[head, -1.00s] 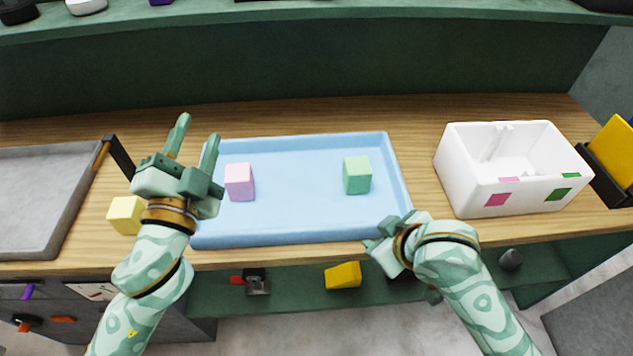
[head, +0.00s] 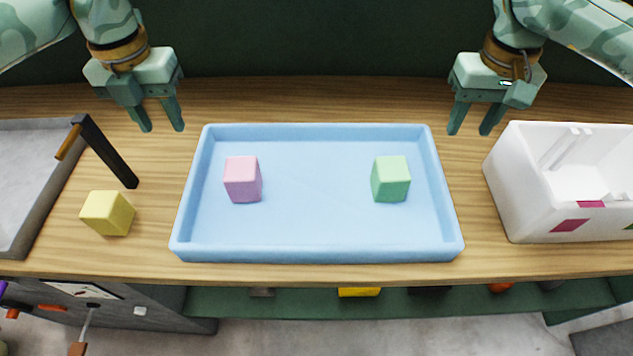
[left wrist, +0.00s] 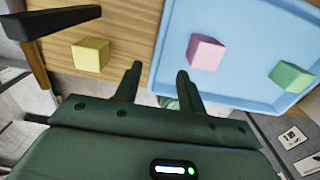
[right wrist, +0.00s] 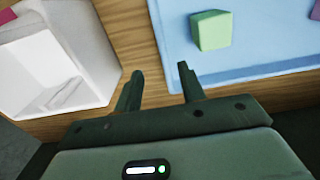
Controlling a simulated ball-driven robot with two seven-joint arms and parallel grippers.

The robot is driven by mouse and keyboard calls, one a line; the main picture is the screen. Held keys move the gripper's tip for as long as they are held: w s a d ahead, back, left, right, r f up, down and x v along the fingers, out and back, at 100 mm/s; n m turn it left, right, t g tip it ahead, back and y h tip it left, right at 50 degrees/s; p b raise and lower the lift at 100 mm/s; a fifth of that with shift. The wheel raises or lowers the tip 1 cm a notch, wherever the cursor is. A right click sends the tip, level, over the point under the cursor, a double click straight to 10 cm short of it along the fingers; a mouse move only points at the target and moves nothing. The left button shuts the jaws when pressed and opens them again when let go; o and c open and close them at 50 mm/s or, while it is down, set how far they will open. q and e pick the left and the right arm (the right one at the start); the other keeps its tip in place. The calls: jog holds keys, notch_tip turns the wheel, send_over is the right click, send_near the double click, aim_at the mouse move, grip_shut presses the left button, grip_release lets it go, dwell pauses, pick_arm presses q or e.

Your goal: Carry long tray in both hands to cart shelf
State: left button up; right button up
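The long tray (head: 320,250) is light blue with a low rim and lies flat on the wooden bench. A pink block (head: 242,180) stands in its left part and a green block (head: 390,180) in its right part. My left gripper (head: 163,128) is open and empty, above the bench past the tray's far left corner. My right gripper (head: 470,132) is open and empty, above the bench past the tray's far right corner. Both point down and neither touches the tray. The tray also shows in the left wrist view (left wrist: 240,35) and the right wrist view (right wrist: 270,45). I cannot identify the cart shelf.
A yellow block (head: 108,213) sits left of the tray. A white box (head: 530,215) stands close on the right. A green shelf (head: 400,302) with small objects runs below the bench.

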aim_at(191, 176)
pick_arm(q)
notch_tip(191, 176, down, 16)
jog(key=shift+f, duration=0.15)
pick_arm(e)
notch_tip(191, 176, down, 16)
jog(key=shift+f, duration=0.15)
pick_arm(q)
grip_shut()
pick_arm(e)
grip_shut()
